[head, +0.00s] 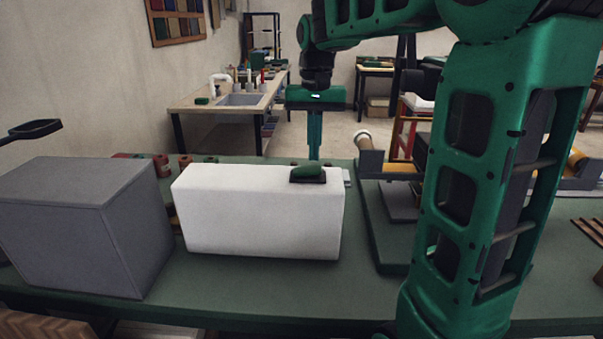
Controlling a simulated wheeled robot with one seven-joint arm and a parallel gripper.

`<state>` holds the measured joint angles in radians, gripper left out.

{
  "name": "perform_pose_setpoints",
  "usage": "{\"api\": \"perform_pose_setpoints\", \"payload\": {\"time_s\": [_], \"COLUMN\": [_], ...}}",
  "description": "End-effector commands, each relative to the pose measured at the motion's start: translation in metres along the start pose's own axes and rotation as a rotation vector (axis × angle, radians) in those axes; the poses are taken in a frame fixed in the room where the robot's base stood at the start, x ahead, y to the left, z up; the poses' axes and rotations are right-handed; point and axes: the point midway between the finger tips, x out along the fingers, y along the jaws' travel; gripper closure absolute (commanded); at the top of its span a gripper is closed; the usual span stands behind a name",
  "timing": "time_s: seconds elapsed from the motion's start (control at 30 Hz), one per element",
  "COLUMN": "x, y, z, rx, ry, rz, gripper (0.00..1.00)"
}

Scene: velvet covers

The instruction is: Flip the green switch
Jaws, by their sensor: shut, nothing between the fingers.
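The green switch (308,172) is a small dark green rocker on a dark base. It sits on top of a white block (258,212), near the block's right end. My gripper (314,157) points straight down, with its teal fingers together and nothing between them. In the head view its fingertips show just above and behind the switch, near the back of the block. I cannot tell whether they touch the switch or the block.
A grey box (75,225) stands left of the white block on the green table (230,284). Several spools (163,166) lie behind them. A machine with a green base (390,238) stands to the right, partly hidden by my arm. The table's front strip is clear.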

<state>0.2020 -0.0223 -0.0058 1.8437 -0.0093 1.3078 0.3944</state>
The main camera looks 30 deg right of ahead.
Motion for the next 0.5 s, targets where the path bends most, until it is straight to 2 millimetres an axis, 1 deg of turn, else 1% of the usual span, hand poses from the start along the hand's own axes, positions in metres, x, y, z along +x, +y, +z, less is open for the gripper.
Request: {"api": "perform_pose_setpoints", "payload": {"time_s": [0.5], "x": [0.0033], "y": [-0.0001], "z": [0.0], "rx": [0.0], "ry": [0.0], "rz": [0.0], "gripper": [1.0]}}
